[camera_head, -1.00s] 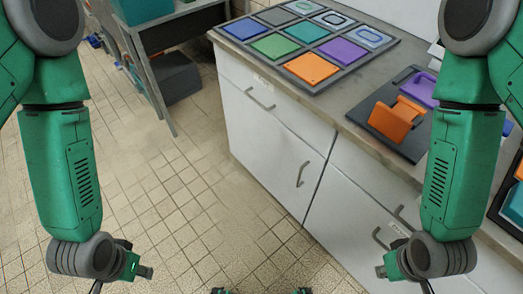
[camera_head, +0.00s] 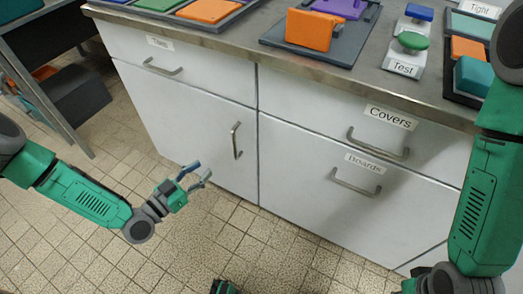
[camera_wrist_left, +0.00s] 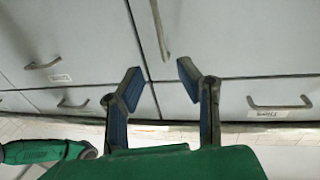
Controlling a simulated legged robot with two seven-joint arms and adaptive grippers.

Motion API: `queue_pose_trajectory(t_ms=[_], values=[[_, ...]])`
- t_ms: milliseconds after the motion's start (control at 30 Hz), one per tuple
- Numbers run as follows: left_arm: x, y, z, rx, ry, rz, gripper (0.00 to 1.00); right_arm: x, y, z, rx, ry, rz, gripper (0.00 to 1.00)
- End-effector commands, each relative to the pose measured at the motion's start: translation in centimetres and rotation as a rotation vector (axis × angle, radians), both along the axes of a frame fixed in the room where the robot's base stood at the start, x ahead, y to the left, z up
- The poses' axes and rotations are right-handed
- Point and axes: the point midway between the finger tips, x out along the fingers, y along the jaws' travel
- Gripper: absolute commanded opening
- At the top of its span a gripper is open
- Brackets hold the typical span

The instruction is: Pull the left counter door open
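The left counter door (camera_head: 190,125) is a white panel under the drawer at the counter's left, and it is closed. Its vertical metal handle (camera_head: 236,141) is near the door's right edge. My left gripper (camera_head: 203,174) is open and empty, in front of the door, lower and left of the handle in the head view. In the left wrist view the handle (camera_wrist_left: 160,30) is beyond the spread fingertips (camera_wrist_left: 160,72), apart from them, and the door (camera_wrist_left: 240,35) fills the upper right. My right arm hangs at the right edge; its gripper is mostly cut off and its fingers are hidden.
Drawers with horizontal handles sit above and right of the door: one at upper left (camera_head: 162,68), Covers (camera_head: 378,146) and Boards (camera_head: 356,184). The countertop (camera_head: 240,52) holds coloured blocks and boards. A grey-legged table (camera_head: 40,90) stands at left. Tiled floor before the counter is clear.

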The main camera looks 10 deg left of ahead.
Motion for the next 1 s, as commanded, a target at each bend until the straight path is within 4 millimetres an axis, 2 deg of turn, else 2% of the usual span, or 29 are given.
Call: queue_pose_trajectory(t_ms=[67,233,500,700,1000], values=[[0.4,0.4,0.0,0.006,-0.022,0.006,0.31,0.1,0.0,-0.3,0.0,-0.002,0.001,0.0],[2.2,-0.9,0.1,0.005,-0.025,0.002,0.31,0.1,0.0,-0.6,0.0,-0.003,0.001,0.0],[7.1,-3.9,0.0,0.004,-0.022,0.002,0.31,0.1,0.0,-2.1,0.0,-0.002,0.001,0.0],[10.1,-5.7,-0.1,0.004,-0.02,0.002,0.31,0.1,0.0,-3.0,0.0,-0.001,0.0,0.0],[11.9,-6.8,0.1,0.004,-0.019,0.001,0.31,0.0,0.0,-3.4,0.0,-0.001,0.0,0.0]])
